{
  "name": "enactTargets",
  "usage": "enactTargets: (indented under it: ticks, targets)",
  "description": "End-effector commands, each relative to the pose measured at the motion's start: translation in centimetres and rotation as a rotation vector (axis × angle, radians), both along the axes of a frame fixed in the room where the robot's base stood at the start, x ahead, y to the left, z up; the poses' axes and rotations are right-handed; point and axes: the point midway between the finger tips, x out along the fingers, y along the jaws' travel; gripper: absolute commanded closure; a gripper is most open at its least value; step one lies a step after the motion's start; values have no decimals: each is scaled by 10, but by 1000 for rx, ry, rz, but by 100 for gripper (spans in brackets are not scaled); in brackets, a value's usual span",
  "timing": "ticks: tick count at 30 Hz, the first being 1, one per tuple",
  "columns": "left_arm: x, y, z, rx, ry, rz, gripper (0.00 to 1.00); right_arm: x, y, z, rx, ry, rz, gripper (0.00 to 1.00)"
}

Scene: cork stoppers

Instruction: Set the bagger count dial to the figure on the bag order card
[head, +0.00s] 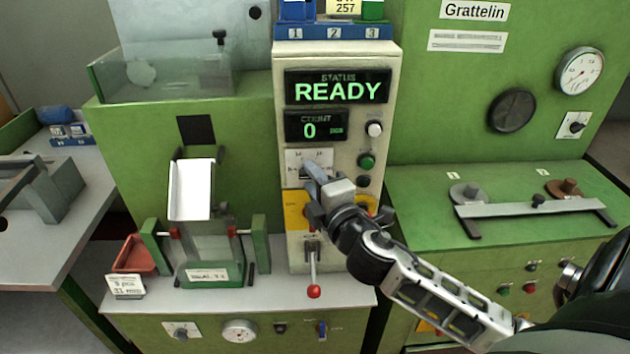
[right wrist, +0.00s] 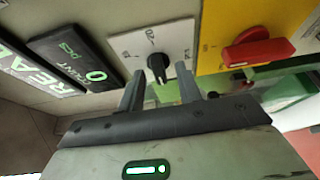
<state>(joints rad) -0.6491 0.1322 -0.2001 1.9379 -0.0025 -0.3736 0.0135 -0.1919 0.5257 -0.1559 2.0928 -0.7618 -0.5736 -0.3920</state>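The count dial is a black knob (right wrist: 157,66) on a white plate in the right wrist view. The plate (head: 296,158) shows in the head view, where my gripper hides the knob. My right gripper (head: 316,182) is at the dial. In the right wrist view its fingers (right wrist: 160,88) are apart, one on each side of the knob's near end; contact cannot be told. The count display (head: 315,125) reads 0 and the status display (head: 337,88) reads READY. A small white card (head: 125,286) at lower left seems to read 9 pcs, 21 mm. My left gripper is out of view.
A red rotary switch on a yellow plate (right wrist: 215,40) is beside the dial. Below it, a red-tipped lever (head: 313,291) sticks out. White and green buttons (head: 367,161) are to the right of the displays. A red tray (head: 134,252) stands behind the card.

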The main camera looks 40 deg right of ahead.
Motion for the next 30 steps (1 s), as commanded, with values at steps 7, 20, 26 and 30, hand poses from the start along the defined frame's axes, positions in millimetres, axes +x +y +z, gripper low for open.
enactTargets:
  ticks: [7,20,26,30]
  targets:
    - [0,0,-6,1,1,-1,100,-20,4,-3,3,2,1,65]
    - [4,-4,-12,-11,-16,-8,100,-117,18,-2,5,5,-3,65]
    - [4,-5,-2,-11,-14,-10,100,-144,22,3,6,0,-8,65]
    - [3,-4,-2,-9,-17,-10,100,-154,24,3,2,0,-4,65]
